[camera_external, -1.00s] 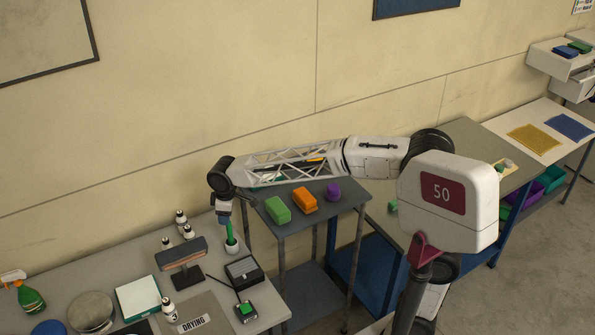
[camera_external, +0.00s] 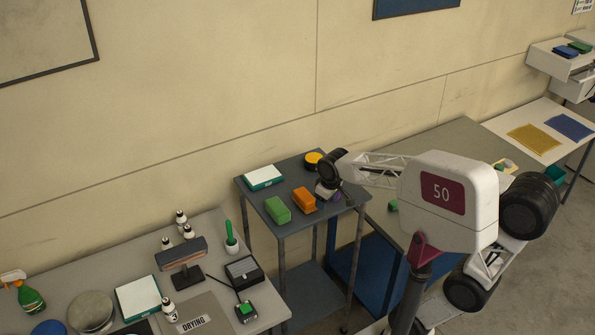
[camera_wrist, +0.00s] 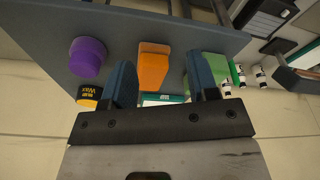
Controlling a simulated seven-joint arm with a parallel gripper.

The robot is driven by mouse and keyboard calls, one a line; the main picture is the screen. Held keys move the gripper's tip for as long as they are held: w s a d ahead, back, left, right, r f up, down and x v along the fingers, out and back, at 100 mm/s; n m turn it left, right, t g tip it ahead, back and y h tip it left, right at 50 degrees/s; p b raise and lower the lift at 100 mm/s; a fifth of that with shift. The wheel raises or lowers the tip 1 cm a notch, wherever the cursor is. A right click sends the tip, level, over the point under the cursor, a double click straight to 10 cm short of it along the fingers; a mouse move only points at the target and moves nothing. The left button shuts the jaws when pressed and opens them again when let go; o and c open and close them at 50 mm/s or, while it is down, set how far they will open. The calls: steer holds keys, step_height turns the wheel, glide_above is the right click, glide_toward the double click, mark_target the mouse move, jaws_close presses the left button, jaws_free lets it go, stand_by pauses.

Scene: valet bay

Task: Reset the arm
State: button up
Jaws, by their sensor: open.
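My gripper (camera_wrist: 163,92) is open, with its two blue fingers apart in the wrist view and nothing held between them. In the external view my gripper (camera_external: 327,193) is small and partly hidden, over the right part of the grey cart top (camera_external: 335,222). An orange block (camera_wrist: 153,66) shows between and beyond the fingers. It sits on the cart beside a green block (camera_external: 277,209). A purple object (camera_wrist: 88,57) stands at the left in the wrist view and is mostly hidden behind my gripper in the external view.
A yellow-topped black tin (camera_wrist: 89,95) labelled wax and a white-and-green box (camera_external: 263,177) stand on the cart. A long grey table (camera_external: 440,155) lies to the right.

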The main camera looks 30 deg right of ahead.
steer(key=s+d+f+m, duration=0.2)
steer(key=s+d+f, duration=0.1)
steer(key=s+d, duration=0.3)
steer(key=s+d+f+m, duration=0.2)
steer(key=s+d+f, duration=0.1)
steer(key=s+d, duration=0.3)
steer(key=shift+s+f+m+h, duration=0.2)
steer(key=shift+s+m+h, duration=0.1)
steer(key=shift+s, duration=0.65)
